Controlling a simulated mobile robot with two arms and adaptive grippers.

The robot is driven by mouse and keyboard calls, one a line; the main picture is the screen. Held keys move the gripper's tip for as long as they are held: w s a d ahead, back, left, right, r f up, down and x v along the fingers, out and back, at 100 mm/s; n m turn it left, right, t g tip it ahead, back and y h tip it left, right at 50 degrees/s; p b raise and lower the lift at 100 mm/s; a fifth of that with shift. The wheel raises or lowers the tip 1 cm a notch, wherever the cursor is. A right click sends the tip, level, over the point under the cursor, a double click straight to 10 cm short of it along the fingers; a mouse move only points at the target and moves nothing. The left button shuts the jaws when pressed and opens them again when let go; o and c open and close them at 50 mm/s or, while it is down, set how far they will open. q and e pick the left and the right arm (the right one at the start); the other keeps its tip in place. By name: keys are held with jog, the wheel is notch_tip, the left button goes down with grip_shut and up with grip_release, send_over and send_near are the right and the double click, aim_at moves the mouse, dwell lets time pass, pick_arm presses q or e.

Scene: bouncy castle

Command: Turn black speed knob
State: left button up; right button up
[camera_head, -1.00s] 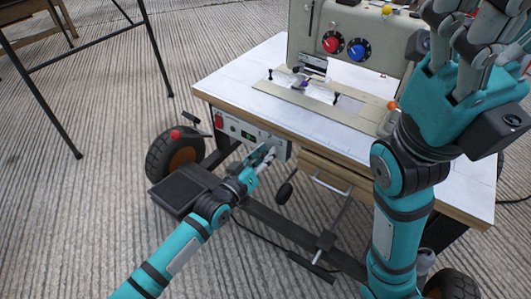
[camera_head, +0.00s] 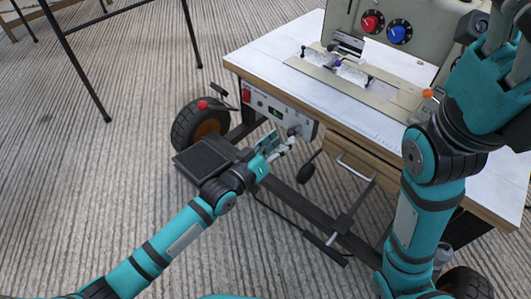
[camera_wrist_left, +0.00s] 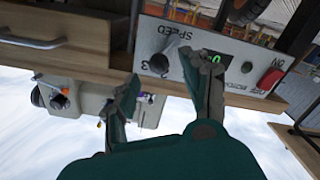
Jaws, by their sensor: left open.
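The black speed knob (camera_wrist_left: 165,62) sits by the SPEED lettering on the white control panel (camera_head: 261,104), which is under the sewing table's front edge. The left wrist view shows the panel upside down. My left gripper (camera_head: 283,146) is open in front of the panel's right end. In the left wrist view its two fingers (camera_wrist_left: 162,72) are spread with the knob in the gap between them; I cannot tell whether they touch it. In the head view the gripper partly hides the knob. My right gripper (camera_head: 507,55) is raised at the upper right, cut off by the picture edge.
The panel also has a red switch (camera_head: 247,95), a green display (camera_head: 275,113) and another dark knob (camera_wrist_left: 247,67). A wooden drawer (camera_head: 350,155) is right of the panel. A sewing machine (camera_head: 405,50) stands on the table (camera_head: 290,60). A black pedal (camera_head: 202,157) and a wheel (camera_head: 197,127) are below.

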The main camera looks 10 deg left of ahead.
pick_arm(q)
jog(key=v, duration=0.7)
dwell(0.3)
